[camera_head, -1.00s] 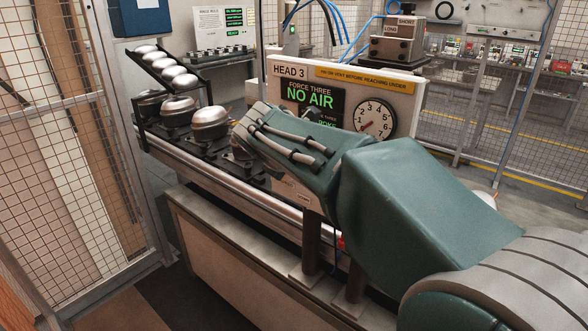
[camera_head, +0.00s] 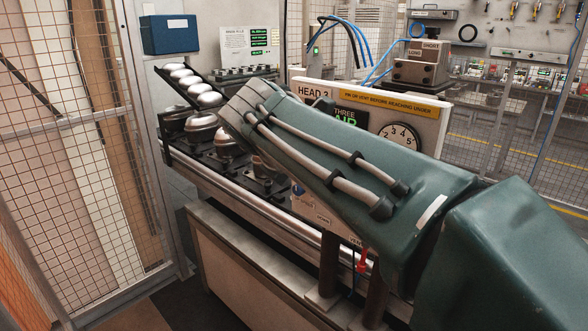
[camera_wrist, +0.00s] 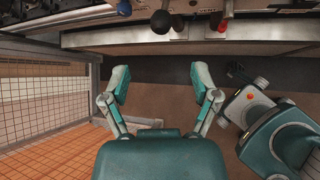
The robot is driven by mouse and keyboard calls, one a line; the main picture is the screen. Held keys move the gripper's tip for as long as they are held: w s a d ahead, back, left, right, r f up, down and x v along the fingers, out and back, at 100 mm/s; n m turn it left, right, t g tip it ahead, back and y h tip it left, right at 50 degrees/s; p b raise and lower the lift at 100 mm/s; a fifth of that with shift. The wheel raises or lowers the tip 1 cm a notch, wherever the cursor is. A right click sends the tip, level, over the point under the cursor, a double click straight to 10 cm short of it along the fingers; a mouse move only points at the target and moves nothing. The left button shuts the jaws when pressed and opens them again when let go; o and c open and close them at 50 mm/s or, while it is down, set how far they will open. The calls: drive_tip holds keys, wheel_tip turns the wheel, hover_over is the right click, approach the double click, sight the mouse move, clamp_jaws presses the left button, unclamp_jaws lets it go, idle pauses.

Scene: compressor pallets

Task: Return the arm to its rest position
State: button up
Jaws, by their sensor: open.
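My gripper (camera_wrist: 159,85) shows in the wrist view with its two green fingers spread wide apart and nothing between them. Below it lies bare brown floor, and the bench edge runs across the top of the view. In the head view my green arm reaches from the lower right up to the middle left, across the front of the HEAD 3 panel (camera_head: 313,92). The gripper itself is hidden in the head view. The arm covers part of the panel's green display (camera_head: 350,117) and dial (camera_head: 400,135).
A rail bench (camera_head: 240,190) carries domed compressors (camera_head: 201,128), with a sloped rack of silver domes (camera_head: 187,79) above. Mesh fencing (camera_head: 90,130) stands at the left. In the wrist view a black ball knob (camera_wrist: 160,22) and a red knob (camera_wrist: 222,26) sit at the bench edge.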

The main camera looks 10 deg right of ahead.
drive_tip(key=s+d+f+m+g+y, duration=0.1)
drive_tip(key=s+d+f+m+y, duration=0.1)
drive_tip(key=s+f+m, duration=0.7)
drive_tip(key=s+d+f+m+y, duration=0.2)
drive_tip(key=s+f+m, duration=0.6)
drive_tip(key=s+m, duration=0.4)
drive_tip(key=m+y, duration=0.1)
drive_tip(key=m, duration=0.2)
drive_tip(key=shift+f+m+g, duration=0.35)
drive_tip(key=shift+m+g, duration=0.05)
